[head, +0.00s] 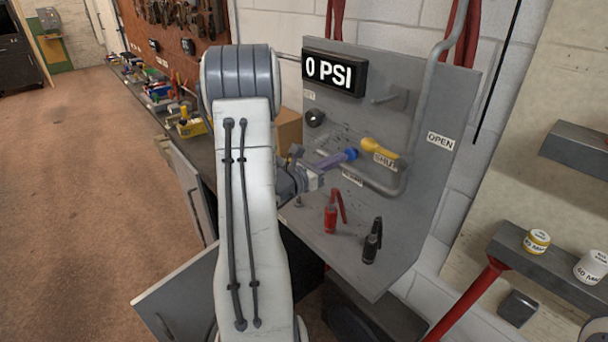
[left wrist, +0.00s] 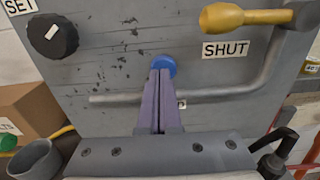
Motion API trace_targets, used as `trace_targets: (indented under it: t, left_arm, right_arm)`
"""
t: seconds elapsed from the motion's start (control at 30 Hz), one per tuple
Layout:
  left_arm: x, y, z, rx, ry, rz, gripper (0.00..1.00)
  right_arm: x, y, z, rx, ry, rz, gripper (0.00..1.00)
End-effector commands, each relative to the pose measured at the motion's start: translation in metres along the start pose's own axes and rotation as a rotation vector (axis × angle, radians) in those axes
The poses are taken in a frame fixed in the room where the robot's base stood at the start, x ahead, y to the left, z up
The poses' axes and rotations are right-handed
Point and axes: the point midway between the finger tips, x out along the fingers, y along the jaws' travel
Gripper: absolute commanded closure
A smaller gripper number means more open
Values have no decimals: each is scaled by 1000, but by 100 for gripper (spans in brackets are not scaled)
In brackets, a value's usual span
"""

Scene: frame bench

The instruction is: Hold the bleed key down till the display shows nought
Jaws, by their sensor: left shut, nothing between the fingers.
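The display (head: 334,73) at the top left of the grey panel reads 0 PSI. The blue bleed key (head: 352,154) is a round knob on the panel; it also shows in the left wrist view (left wrist: 163,64). My left gripper (head: 345,156) is shut and empty, its purple fingertips (left wrist: 160,74) against or just in front of the key. I cannot tell how far the key is pressed in. The fingers hide part of the key and most of the label below it in the left wrist view. My right gripper is not in view.
A yellow lever (head: 378,148) lies beside the SHUT label, right of the key. A black SET knob (head: 315,118) is at the left. A grey pipe (head: 424,105) runs down the panel. Red (head: 332,216) and black (head: 373,242) hand tools are low on the panel.

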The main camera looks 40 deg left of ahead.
Motion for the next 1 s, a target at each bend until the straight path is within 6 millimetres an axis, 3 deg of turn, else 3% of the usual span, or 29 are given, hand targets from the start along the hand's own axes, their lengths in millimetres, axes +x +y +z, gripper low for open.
trace_targets:
  t: [0.3,0.5,1.0]
  left_arm:
    - [-74,3,-3,-4,2,13,100]
    - [-106,4,-2,-4,2,11,100]
    - [-114,1,0,-6,3,4,100]
  right_arm:
    - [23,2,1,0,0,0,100]
    - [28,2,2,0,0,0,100]
    - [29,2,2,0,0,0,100]
